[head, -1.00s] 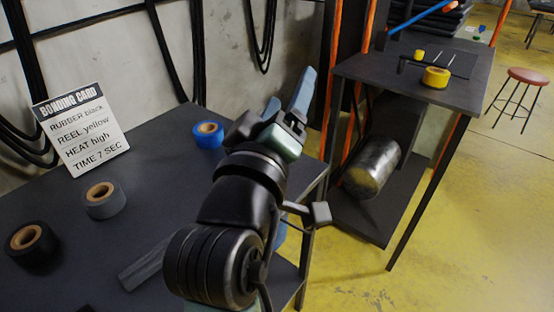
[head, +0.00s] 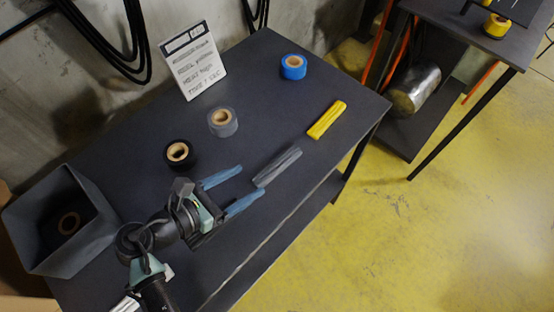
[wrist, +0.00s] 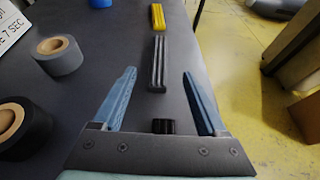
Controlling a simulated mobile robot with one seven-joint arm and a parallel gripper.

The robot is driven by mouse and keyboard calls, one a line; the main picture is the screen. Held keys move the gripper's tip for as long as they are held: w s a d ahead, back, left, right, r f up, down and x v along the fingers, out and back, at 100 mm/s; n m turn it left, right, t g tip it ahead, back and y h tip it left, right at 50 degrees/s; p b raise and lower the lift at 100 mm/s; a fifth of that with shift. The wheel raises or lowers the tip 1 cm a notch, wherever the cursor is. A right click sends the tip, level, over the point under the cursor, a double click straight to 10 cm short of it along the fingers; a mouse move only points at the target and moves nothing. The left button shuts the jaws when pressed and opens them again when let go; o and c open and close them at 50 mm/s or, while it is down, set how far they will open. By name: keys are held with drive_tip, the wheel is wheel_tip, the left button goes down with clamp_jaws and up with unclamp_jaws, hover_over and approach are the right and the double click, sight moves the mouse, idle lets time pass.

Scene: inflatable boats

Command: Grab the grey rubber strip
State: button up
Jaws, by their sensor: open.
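The grey rubber strip (head: 277,167) lies flat on the dark table, a ridged bar set at a slant. It also shows in the wrist view (wrist: 158,62), just beyond and between the fingertips. My gripper (head: 243,186) is open and empty, its two blue fingers pointing at the strip's near end. In the wrist view my gripper (wrist: 159,75) has its fingers wide apart, and the strip lies roughly in line with the gap. A small black piece (wrist: 163,127) shows between the finger bases; I cannot tell what it is.
A yellow strip (head: 327,119) lies beyond the grey one. Black (head: 179,155), grey (head: 222,122) and blue (head: 293,66) tape rolls stand on the table (head: 270,100). A card (head: 194,62) stands at the back. A grey bin (head: 60,220) holding a roll is at left.

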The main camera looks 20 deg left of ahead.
sight(280, 161)
drive_tip(key=x, duration=1)
drive_tip(key=shift+w+b, duration=0.15)
drive_tip(key=shift+b, duration=0.25)
clamp_jaws()
